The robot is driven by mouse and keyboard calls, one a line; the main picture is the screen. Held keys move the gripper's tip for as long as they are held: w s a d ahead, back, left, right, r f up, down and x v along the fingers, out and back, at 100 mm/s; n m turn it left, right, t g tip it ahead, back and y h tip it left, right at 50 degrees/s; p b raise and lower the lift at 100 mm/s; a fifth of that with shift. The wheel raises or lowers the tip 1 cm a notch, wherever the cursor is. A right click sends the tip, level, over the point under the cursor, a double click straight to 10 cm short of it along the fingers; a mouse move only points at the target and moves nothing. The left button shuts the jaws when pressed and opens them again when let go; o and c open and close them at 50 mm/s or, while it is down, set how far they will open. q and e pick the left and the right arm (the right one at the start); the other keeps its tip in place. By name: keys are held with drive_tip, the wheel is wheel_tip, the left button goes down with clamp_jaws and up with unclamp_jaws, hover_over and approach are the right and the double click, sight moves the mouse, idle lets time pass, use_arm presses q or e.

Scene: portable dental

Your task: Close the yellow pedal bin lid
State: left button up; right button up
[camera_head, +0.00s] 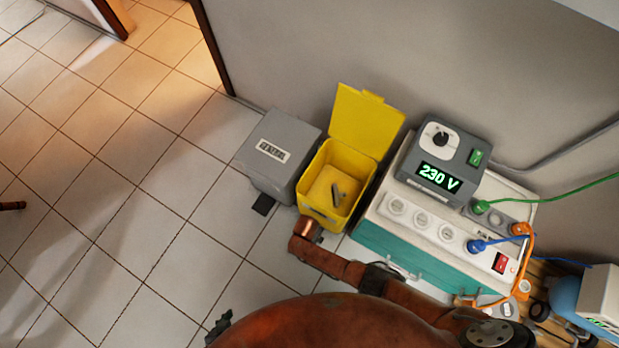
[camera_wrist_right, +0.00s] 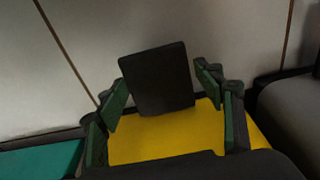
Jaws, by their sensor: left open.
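The yellow pedal bin (camera_head: 312,201) stands by the wall with its lid (camera_head: 365,120) raised upright at the back. Small dark items lie inside it. My right arm reaches in front of the bin, and its gripper is hidden in the head view. In the right wrist view my right gripper (camera_wrist_right: 162,88) is open, with its green fingers spread either side of a dark pedal plate (camera_wrist_right: 157,78). The bin's yellow body (camera_wrist_right: 170,138) lies just below the plate. Contact with the pedal cannot be told. My left gripper (camera_head: 218,326) shows partly at the bottom edge, open.
A grey bin (camera_head: 280,150) labelled GENERAL, with a dark pedal (camera_head: 263,205), stands close on the left. A teal and white power case (camera_head: 395,253) with a 230 V unit (camera_head: 445,160) and cables stands close on the right.

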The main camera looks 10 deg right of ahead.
drive_tip(key=o, duration=0.3)
drive_tip(key=shift+w+a+r, duration=0.1)
drive_tip(key=shift+a, duration=0.1)
drive_tip(key=shift+o, duration=0.3)
drive_tip(key=shift+d, duration=0.2)
drive_tip(key=shift+s, duration=0.2)
drive_tip(key=shift+a, duration=0.1)
wheel_tip(320, 180, up, 12)
drive_tip(key=shift+s+a, duration=0.25)
drive_tip(key=shift+s, duration=0.1)
